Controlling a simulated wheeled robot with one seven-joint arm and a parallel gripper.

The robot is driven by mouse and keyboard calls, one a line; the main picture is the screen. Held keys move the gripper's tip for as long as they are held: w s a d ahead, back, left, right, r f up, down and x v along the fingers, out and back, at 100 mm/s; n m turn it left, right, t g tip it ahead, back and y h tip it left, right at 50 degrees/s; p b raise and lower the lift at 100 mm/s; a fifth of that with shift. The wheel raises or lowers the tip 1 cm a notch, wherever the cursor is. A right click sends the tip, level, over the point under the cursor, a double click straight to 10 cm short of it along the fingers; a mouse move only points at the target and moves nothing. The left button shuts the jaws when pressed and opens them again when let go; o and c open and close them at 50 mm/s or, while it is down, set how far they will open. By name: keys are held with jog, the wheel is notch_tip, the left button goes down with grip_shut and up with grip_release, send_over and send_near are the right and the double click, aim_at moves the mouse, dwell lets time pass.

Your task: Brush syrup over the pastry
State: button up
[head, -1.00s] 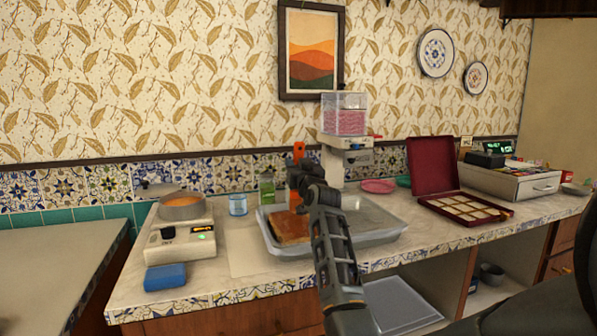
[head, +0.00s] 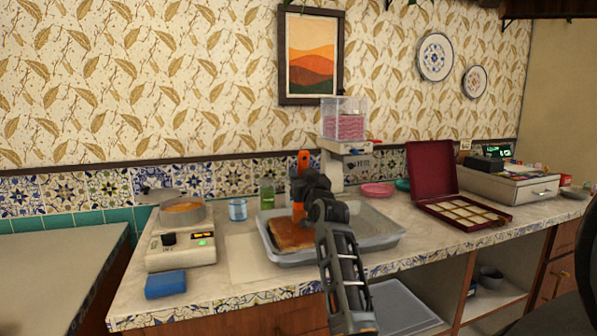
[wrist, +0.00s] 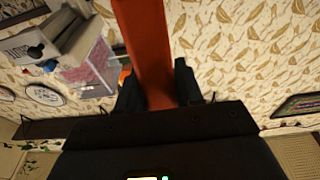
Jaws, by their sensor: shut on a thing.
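The pastry (head: 290,234) is a golden-brown slab at the left end of a grey metal tray (head: 375,240). My gripper (head: 300,187) is above it, shut on the orange handle of a brush (head: 303,160). In the wrist view the orange handle (wrist: 146,50) stands between the two dark fingers (wrist: 155,95). The brush is near upright, its lower orange part reaching down towards the pastry. Its tip is hidden or too small, so I cannot tell whether it touches. A pan of orange-amber liquid (head: 182,212), seemingly syrup, sits on a white hot plate (head: 180,249) at the left.
A blue sponge (head: 165,284) lies at the front left. A blue glass (head: 237,209) and a green bottle (head: 267,193) stand behind the tray. A dispenser with pink contents (head: 344,130) is behind it. An open red box (head: 455,205) is right.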

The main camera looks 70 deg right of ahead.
jog(key=shift+r+p+v, duration=1.2)
jog(key=shift+p+v, duration=0.85)
jog(key=shift+v, duration=4.2)
jog(key=shift+w+d+b, duration=2.05)
jog(key=shift+d+b, duration=0.2)
jog(key=shift+d, duration=1.55)
jog(key=shift+w+d+b, duration=2.1)
jog(key=shift+d+b, duration=0.1)
jog(key=shift+d, duration=1.65)
jog(key=r+p+v, duration=0.3)
jog(key=p+v, duration=0.2)
jog(key=v, duration=1.2)
jog(key=shift+s+a, duration=0.3)
jog(key=shift+a, duration=0.05)
